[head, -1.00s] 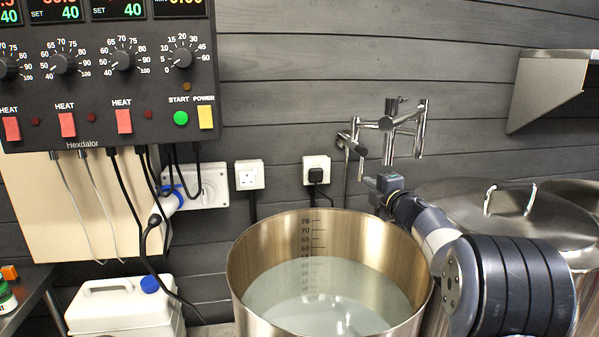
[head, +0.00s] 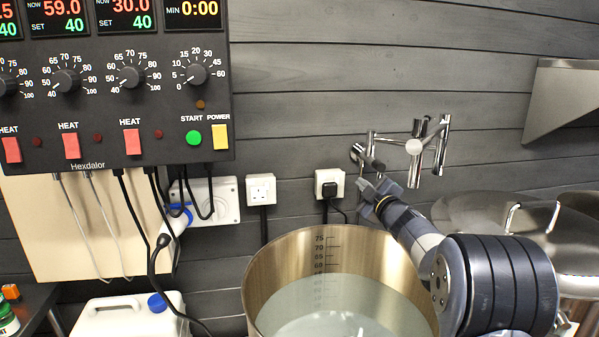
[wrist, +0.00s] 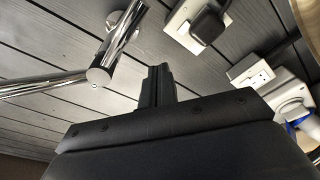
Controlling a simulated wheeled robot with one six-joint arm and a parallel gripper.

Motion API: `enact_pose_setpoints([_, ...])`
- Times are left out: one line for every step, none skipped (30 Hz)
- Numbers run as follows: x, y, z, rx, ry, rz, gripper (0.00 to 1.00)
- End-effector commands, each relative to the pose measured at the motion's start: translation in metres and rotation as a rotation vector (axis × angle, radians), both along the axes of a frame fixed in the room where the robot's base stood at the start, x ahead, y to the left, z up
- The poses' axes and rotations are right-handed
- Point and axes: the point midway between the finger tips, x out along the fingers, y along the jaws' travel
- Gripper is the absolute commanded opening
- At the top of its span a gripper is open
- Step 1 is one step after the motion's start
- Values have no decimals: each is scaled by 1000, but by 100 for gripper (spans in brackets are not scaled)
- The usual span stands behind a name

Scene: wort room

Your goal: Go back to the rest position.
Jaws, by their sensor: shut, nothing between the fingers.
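My gripper (head: 372,190) is at the end of my arm, above the right rim of the open steel pot and just in front of the wall tap. In the wrist view my gripper (wrist: 157,72) is shut and its fingers hold nothing. The chrome tap (head: 414,147) is fixed to the wall, and its pipe (wrist: 118,50) shows close by on the left in the wrist view. I cannot tell the exact gap between the gripper and the tap.
The steel pot (head: 262,268) holds clear liquid. A lidded pot (head: 475,215) stands at right, below a steel wall shelf (head: 570,100). A control panel (head: 100,100) hangs at left, above a white canister (head: 125,318). Sockets (head: 261,189) are on the wall.

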Motion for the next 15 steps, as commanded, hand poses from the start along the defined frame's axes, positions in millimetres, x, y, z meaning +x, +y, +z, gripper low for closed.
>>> enact_pose_setpoints([-1,4,9,70,15,2,0])
enact_pose_setpoints([-1,6,12,112,23,2,0])
enact_pose_setpoints([-1,8,16,169,35,2,0])
enact_pose_setpoints([-2,9,18,209,43,1,0])
enact_pose_setpoints([-2,10,21,248,51,2,0])
enact_pose_setpoints([-2,10,23,292,59,1,0])
enact_pose_setpoints([-2,11,26,326,66,1,0])
enact_pose_setpoints([-2,12,27,355,72,1,0])
enact_pose_setpoints([-2,12,30,395,80,1,0])
enact_pose_setpoints([-2,13,32,422,86,2,0])
enact_pose_setpoints([-2,13,33,449,92,1,0])
enact_pose_setpoints([-2,14,35,481,98,1,0])
enact_pose_setpoints([-2,14,37,507,104,0,0])
enact_pose_setpoints([-2,14,38,529,108,0,0])
enact_pose_setpoints([-2,14,40,560,114,0,0])
